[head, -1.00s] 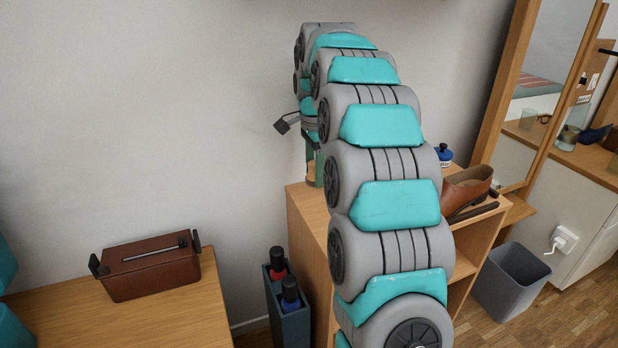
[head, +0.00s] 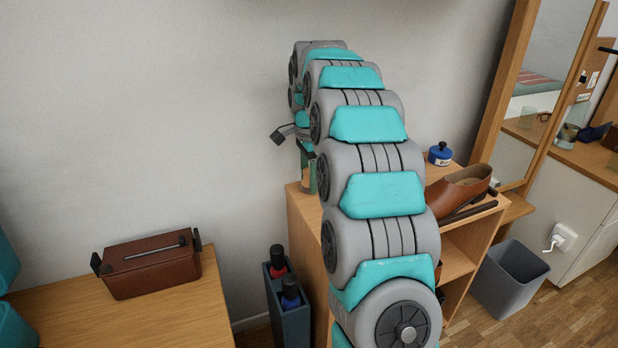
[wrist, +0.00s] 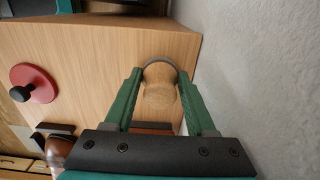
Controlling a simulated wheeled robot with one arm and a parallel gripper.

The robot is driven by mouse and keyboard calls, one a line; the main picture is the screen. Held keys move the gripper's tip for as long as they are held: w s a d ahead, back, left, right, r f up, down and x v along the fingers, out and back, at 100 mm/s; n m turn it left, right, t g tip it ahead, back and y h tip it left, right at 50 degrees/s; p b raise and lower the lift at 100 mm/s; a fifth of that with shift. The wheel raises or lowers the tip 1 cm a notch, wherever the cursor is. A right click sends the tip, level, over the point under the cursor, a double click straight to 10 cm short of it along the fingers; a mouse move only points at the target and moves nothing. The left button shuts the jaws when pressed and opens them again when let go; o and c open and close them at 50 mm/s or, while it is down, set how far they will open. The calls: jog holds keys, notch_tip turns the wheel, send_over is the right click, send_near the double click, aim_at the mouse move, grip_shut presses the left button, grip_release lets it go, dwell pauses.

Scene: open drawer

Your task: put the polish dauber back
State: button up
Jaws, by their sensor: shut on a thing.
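My gripper (wrist: 160,90) has its green fingers shut on the polish dauber (wrist: 159,92), a pale wooden, rounded piece with a dark rim at its far end. In the wrist view it appears over the wooden top of the cabinet (wrist: 110,50), close to the wall. I cannot tell whether the dauber touches the top. In the head view my gripper (head: 308,168) is at the cabinet's back left corner, partly hidden by my arm.
A blue pot (head: 440,156) and a brown shoe (head: 462,190) stand on the cabinet. A red round pot (wrist: 34,83) shows in the wrist view. A dark holder (head: 288,322) with red and blue bottles stands left of the cabinet. A brown box (head: 150,268) sits on the left table.

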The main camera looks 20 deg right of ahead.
jog(key=shift+f, duration=0.15)
jog(key=o, duration=1)
notch_tip(320, 180, up, 9)
jog(key=shift+r+b, duration=0.15)
jog(key=shift+b, duration=0.15)
jog(key=shift+r+p, duration=0.8)
jog(key=shift+r, duration=0.75)
jog(key=shift+s, duration=0.15)
